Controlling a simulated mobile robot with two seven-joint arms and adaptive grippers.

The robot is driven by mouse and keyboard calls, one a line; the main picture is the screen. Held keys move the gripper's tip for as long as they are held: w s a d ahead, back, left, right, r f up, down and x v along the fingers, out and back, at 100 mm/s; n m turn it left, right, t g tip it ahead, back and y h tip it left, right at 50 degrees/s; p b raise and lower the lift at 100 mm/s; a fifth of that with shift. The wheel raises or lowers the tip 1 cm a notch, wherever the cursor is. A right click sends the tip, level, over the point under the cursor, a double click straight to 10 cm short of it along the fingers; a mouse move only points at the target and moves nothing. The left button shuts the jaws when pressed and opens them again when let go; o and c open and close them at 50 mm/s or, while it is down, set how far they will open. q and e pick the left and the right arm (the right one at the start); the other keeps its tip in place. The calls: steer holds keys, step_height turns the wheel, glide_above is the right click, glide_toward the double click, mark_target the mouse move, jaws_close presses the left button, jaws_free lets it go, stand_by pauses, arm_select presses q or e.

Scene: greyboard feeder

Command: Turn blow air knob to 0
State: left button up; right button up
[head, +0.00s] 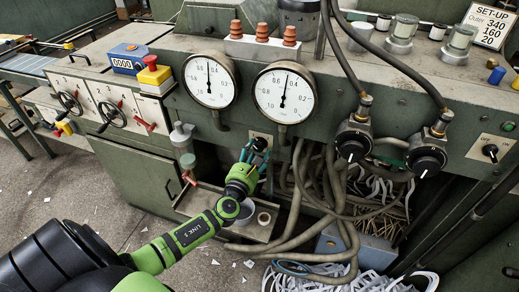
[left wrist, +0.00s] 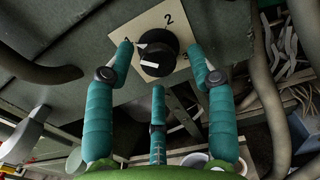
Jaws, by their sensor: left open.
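A round black knob (left wrist: 157,50) with a white pointer mark sits on a cream plate (left wrist: 150,20) with numbers; a 2 is readable at the top. The pointer lies toward the plate's left side. In the head view the same knob (head: 260,143) is low on the front panel, below the two gauges. My left gripper (head: 254,156) is at it from below. In the left wrist view the teal fingers of the left gripper (left wrist: 160,58) are open, one on each side of the knob and one below; contact cannot be told. No label naming the knob is readable. My right gripper is not in view.
Two black dials (head: 354,149) (head: 427,160) with hoses hang from the panel on the right. Thick grey hoses (head: 310,190) run close to the right of my gripper. A red-handled valve (head: 189,170) and a tray with cups (head: 245,215) are nearby.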

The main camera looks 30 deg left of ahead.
arm_select(q)
steer(key=shift+x, duration=0.9)
steer(key=c, duration=0.9)
jaws_close()
steer(key=shift+f, duration=0.1)
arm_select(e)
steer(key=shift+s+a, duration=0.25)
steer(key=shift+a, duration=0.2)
arm_select(q)
steer(key=shift+f+n, duration=0.15)
steer(key=shift+n, duration=0.15)
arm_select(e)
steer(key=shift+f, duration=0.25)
